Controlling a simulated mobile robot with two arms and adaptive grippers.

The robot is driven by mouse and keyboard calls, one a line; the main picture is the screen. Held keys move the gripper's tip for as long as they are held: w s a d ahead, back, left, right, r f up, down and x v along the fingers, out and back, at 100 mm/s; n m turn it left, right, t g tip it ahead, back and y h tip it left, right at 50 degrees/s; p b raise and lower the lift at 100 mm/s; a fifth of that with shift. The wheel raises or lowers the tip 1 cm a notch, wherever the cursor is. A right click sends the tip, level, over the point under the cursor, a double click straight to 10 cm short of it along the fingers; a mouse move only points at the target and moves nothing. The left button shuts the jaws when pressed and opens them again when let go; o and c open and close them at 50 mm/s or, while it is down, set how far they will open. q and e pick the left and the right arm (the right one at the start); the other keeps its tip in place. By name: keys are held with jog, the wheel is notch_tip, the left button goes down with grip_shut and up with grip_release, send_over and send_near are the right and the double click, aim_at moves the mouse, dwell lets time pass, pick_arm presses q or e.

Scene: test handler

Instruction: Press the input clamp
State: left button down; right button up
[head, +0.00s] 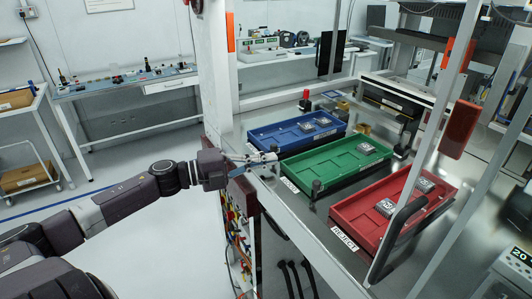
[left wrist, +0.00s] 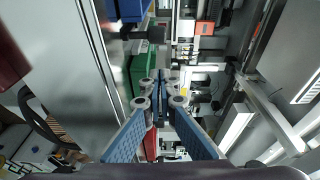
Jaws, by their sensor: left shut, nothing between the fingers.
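The blue tray (head: 262,138) stands at the back left of the handler's deck, with several dark devices in it. A black clamp-like part (left wrist: 155,34) shows in the left wrist view beside the blue tray (left wrist: 131,9); I cannot tell for sure that it is the input clamp. My left gripper (head: 272,157) is shut and empty, at the deck's front edge near the corner between the blue and green trays. In the left wrist view its fingertips (left wrist: 160,78) are together. Whether it touches anything is unclear. My right gripper is out of view.
The green tray (head: 301,170) and the red tray (head: 355,238), labelled REJECT, stand to the right. A white post (head: 218,75) stands behind my left gripper, and a slanted frame bar (head: 425,140) crosses the right side.

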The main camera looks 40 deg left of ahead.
aim_at(272, 149)
pick_arm(q)
jog(key=shift+w+a+p, duration=0.3)
jog(key=shift+w+a, duration=0.65)
jog(key=shift+w, duration=0.15)
jog(key=shift+f, duration=0.1)
jog(key=shift+w+a+f+b, duration=0.1)
jog(key=shift+w+a+b, duration=0.2)
jog(key=shift+a+b, duration=0.5)
jog(key=shift+a, duration=0.1)
jog(key=shift+w, duration=0.1)
